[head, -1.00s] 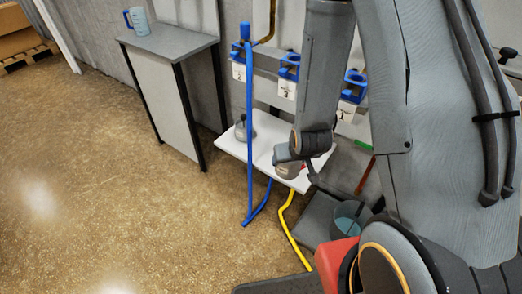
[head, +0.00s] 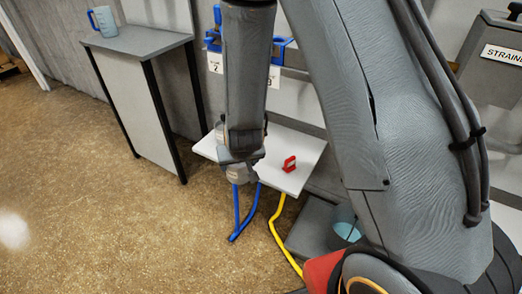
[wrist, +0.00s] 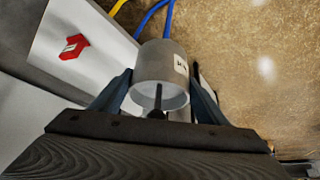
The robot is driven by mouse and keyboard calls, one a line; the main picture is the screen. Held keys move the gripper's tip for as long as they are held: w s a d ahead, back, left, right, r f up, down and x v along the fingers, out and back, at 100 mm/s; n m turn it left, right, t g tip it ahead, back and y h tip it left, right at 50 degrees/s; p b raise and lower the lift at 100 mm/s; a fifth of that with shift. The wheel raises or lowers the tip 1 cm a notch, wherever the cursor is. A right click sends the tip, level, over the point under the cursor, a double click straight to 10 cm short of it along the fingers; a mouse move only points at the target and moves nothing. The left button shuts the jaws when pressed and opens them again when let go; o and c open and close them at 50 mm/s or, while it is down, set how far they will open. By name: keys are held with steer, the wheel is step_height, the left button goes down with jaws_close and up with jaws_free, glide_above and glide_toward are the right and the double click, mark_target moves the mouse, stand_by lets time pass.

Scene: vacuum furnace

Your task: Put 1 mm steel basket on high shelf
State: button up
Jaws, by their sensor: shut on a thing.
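My gripper (head: 238,158) is shut on a grey cylindrical basket (head: 236,173). In the wrist view the basket (wrist: 160,62) sits between the two fingers of my gripper (wrist: 160,85). It has a small white label, too small to read, and a dark rod at its middle. In the head view it hangs over the front edge of the white shelf (head: 305,150). I cannot tell which surface is the high shelf. A grey side table (head: 140,40) at the left stands higher than the white shelf.
A blue jug (head: 103,20) stands on the side table. A red object (head: 290,164) lies on the white shelf. Blue (head: 245,218) and yellow (head: 280,240) hoses hang below it. A bucket (head: 345,225) stands at the right. The floor at left is clear.

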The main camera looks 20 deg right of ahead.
steer(key=w+d, duration=1.2)
steer(key=d, duration=0.1)
steer(key=shift+w+f+b, duration=0.2)
steer(key=shift+f+b, duration=0.25)
steer(key=shift+f, duration=1.25)
steer(key=shift+w+f+b, duration=0.2)
steer(key=shift+f+b, duration=0.2)
steer(key=shift+f, duration=1.25)
steer(key=shift+w+d+f, duration=0.1)
steer(key=shift+w+f, duration=0.05)
steer(key=shift+f, duration=0.15)
steer(key=o, duration=1.1)
